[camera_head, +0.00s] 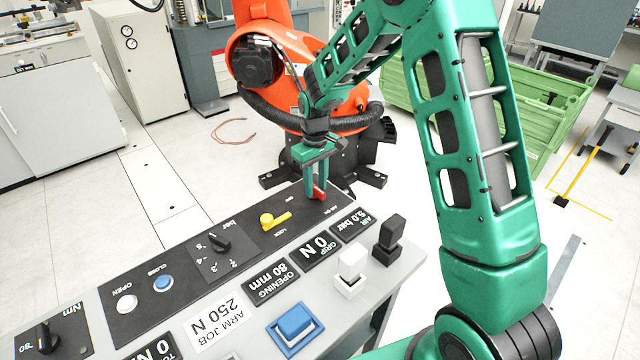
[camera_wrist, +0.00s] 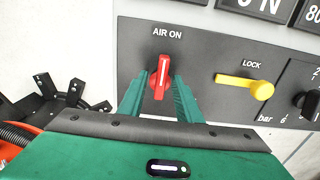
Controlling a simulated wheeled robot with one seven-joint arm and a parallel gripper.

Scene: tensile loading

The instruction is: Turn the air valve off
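The red air valve handle (camera_wrist: 160,78) sits on the dark panel in the wrist view, under a label reading "AIR ON". Its white line runs nearly straight up toward the label. My gripper (camera_wrist: 160,82) is open, with one green finger on each side of the handle and small gaps that seem to remain between them. In the head view my gripper (camera_head: 315,190) points down at the far end of the panel, and the red handle (camera_head: 320,194) shows at its fingertips, partly hidden.
A yellow lock lever (camera_head: 275,220) is beside the valve, then a black bar knob (camera_head: 220,242). The air display (camera_head: 352,225) reads 5.0 bar. White (camera_head: 351,268) and black (camera_head: 390,236) blocks stand on the console. An orange robot (camera_head: 290,70) stands just behind.

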